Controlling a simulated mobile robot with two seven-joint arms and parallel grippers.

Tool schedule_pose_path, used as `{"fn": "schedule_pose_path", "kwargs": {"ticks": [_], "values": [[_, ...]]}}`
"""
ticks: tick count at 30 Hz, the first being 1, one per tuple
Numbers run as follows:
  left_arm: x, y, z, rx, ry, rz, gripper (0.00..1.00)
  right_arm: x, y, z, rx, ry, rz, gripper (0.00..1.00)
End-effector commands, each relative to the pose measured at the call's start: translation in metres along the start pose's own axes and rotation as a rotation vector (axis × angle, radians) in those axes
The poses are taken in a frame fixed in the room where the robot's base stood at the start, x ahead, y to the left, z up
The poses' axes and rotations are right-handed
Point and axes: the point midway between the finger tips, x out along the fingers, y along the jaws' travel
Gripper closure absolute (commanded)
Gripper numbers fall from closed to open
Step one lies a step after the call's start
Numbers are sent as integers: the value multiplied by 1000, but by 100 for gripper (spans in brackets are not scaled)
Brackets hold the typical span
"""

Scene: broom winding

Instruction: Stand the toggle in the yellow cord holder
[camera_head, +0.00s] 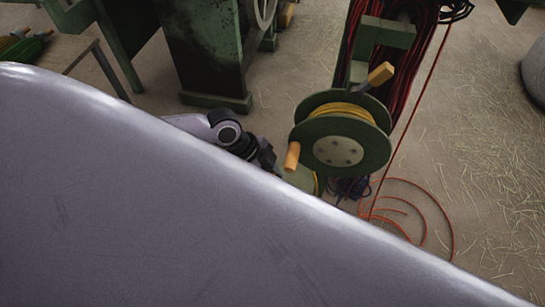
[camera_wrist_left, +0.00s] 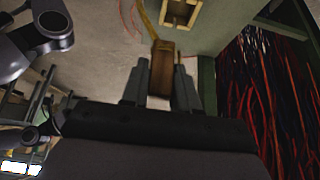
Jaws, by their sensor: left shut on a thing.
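The brown wooden toggle (camera_wrist_left: 162,70) is upright in the left wrist view, held between the two fingers of my left gripper (camera_wrist_left: 160,90). A yellow cord (camera_wrist_left: 149,25) runs from its top end toward the top of the picture. The yellow cord holder (camera_wrist_left: 180,13), a square frame with an opening, shows just beyond the toggle, near the top edge. The toggle appears apart from it. In the head view, the toggle and my left fingertips are hidden or too small to make out. My right gripper is not seen in either view.
In the head view, a green reel (camera_head: 343,150) wound with yellow cord has orange handles. Red cords (camera_head: 425,60) hang behind it, and an orange cord (camera_head: 450,220) loops on the straw-strewn floor. A green machine (camera_head: 205,50) stands left. A pale part of me covers the foreground.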

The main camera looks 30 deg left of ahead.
Motion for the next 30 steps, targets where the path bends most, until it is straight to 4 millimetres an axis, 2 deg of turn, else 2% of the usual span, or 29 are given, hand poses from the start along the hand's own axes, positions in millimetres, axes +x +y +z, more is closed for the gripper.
{"fn": "schedule_pose_path", "kwargs": {"ticks": [21, 30], "values": [[27, -14, 15, -1, 0, 0, 100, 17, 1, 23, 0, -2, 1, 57], [26, -15, 15, 0, 1, 0, 100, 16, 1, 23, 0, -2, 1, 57]]}}
